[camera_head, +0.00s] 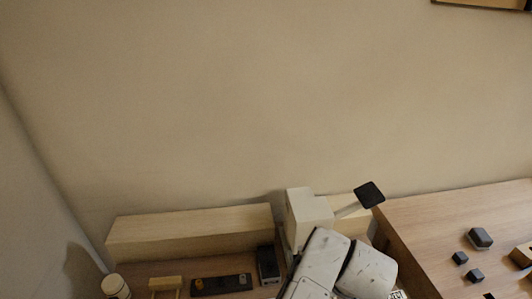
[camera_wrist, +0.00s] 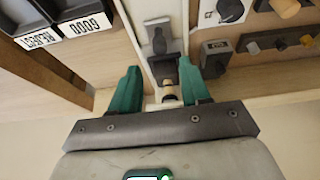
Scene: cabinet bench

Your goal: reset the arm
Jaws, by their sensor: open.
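My gripper (camera_wrist: 160,68) shows in the wrist view with its two green fingers spread apart. Between and beyond the fingers is a narrow white panel with a grey switch-like part (camera_wrist: 159,42). A dark piece with a cream round end (camera_wrist: 169,91) sits between the fingers, close to the right one; I cannot tell whether they touch. Nothing is clearly gripped. In the head view my white arm links (camera_head: 325,268) reach up from the bottom edge, and the gripper is hidden there.
A white box (camera_head: 307,215) with a black-ended lever (camera_head: 369,195) stands behind my arm. A pale wooden block (camera_head: 190,230), dark strip (camera_head: 221,284) and jar (camera_head: 115,286) are left. Trays labelled REJECT and GOOD (camera_wrist: 84,24) are upper left.

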